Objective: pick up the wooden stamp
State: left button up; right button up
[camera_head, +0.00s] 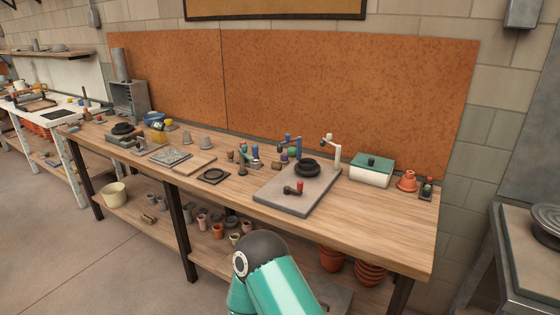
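I cannot pick out the wooden stamp with certainty at this distance. Several small upright pieces, one of them brownish (230,156), stand near the middle of the long wooden workbench (385,215). Small coloured pieces stand to the right of these, close to a blue-handled tool (290,140). Neither of my grippers shows. Only a teal link of one of my arms with a dark joint rises at the bottom centre, in front of the bench.
A grey slab (265,195) carries a black round piece (307,167). A green-lidded white box (372,170) and small terracotta pots (407,181) stand at the right end. Open floor (60,250) lies at the left; another table (535,245) stands right.

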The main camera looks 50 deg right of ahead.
aim_at(230, 153)
jog(key=z, duration=1)
jog(key=i, duration=1.2)
jog(key=u, duration=0.35)
